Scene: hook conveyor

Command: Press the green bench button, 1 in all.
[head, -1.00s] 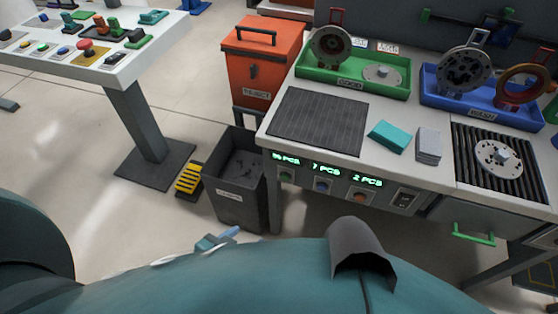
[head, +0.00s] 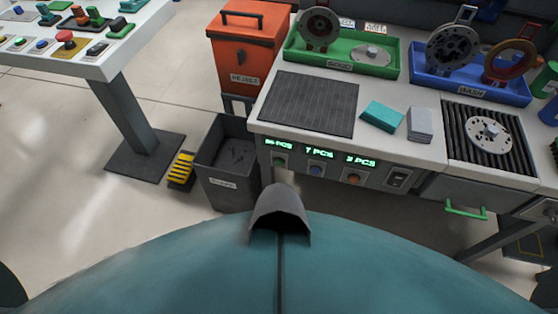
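The green bench button (head: 279,162) is a small round button on the front panel of the bench (head: 425,157), at the panel's left end. It sits under a lit green counter display (head: 279,144) whose digits are hard to read. A blue button (head: 316,169) and an orange button (head: 353,179) are to its right, each under its own display. Nothing covers the green button. Neither of my grippers is in view.
A grey bin (head: 228,165) and a yellow-black step (head: 181,170) stand left of the bench. A red reject bin (head: 249,50) is behind. Green (head: 338,66) and blue (head: 470,88) trays hold parts. A side table (head: 95,68) is at upper left, with open floor below.

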